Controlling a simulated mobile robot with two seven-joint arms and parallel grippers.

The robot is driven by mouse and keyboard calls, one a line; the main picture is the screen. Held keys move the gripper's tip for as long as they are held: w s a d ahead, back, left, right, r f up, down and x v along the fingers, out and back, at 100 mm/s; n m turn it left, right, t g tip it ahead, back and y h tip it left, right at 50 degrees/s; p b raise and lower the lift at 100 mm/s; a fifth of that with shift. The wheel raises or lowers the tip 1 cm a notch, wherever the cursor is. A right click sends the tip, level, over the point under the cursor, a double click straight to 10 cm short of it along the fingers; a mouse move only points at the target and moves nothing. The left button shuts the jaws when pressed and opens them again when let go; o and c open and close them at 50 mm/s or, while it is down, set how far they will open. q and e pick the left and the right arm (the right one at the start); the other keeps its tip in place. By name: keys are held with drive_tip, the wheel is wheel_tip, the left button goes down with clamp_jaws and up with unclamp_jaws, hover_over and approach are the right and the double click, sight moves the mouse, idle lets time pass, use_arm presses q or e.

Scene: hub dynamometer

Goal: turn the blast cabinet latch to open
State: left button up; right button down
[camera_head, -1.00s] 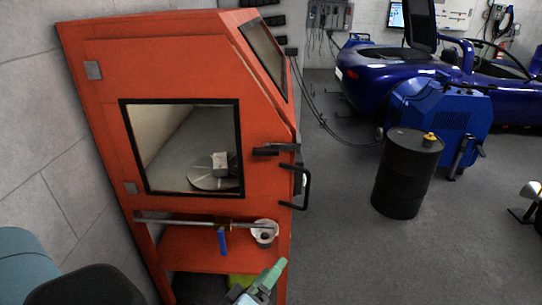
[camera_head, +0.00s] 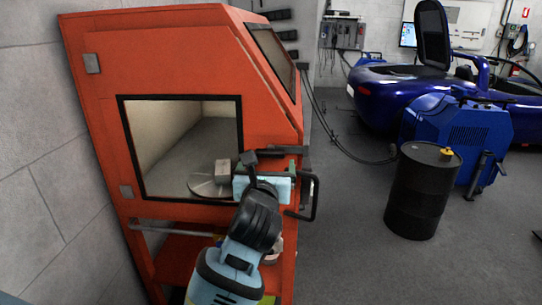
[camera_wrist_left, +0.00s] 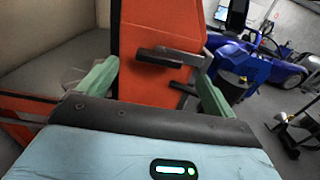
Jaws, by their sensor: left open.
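The orange blast cabinet (camera_head: 265,120) stands at the left with a windowed door on its side. Its dark latch bar (camera_head: 294,150) is at the door's right edge, just beyond my left gripper (camera_head: 272,166). In the left wrist view the latch (camera_wrist_left: 170,57) lies between the two green fingers of my left gripper (camera_wrist_left: 157,85), which are spread wide. The gripper appears empty, and I cannot tell whether a finger touches the latch. A black pull handle (camera_head: 313,198) is below it, partly hidden by the gripper. My right gripper is out of view.
A black drum (camera_head: 420,190) stands to the right on the grey floor, with a blue machine (camera_head: 465,135) and a blue car (camera_head: 385,88) behind it. A pipe (camera_head: 165,229) and lower shelf sit under the door. The floor between cabinet and drum is clear.

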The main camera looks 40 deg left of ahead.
sight(269, 153)
use_arm(q)
drive_tip(key=shift+x, duration=3.95)
drive_tip(key=shift+r, duration=0.1)
drive_tip(key=c, duration=1)
